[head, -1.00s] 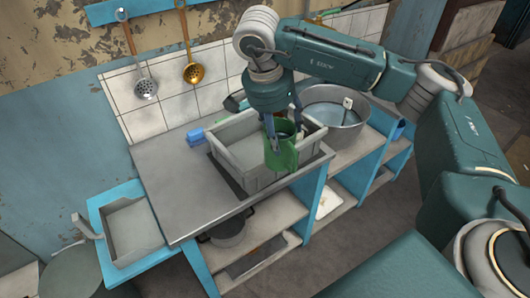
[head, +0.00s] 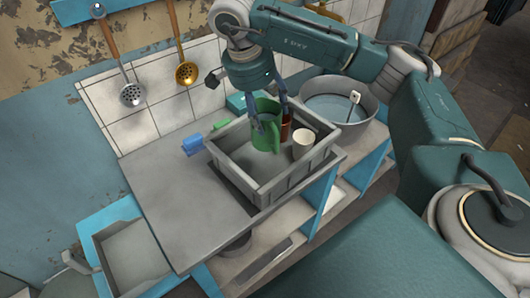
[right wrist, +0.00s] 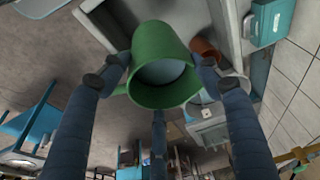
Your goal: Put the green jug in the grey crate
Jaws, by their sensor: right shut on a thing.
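The green jug (head: 264,135) is held upright over the inside of the grey crate (head: 283,190), near its back wall. I cannot tell if its base touches the crate floor. My right gripper (head: 266,119) comes down from above and is shut on the jug. In the right wrist view the jug (right wrist: 150,50) sits between the fingers (right wrist: 160,72), its open mouth facing the camera. My left gripper is not in view.
A white cup (head: 303,146) and a brown cup (head: 286,128) stand in the crate, right of the jug. A large metal pot (head: 335,109) is behind to the right. A blue object (head: 193,144) lies left of the crate. The metal counter (head: 170,195) at left is clear.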

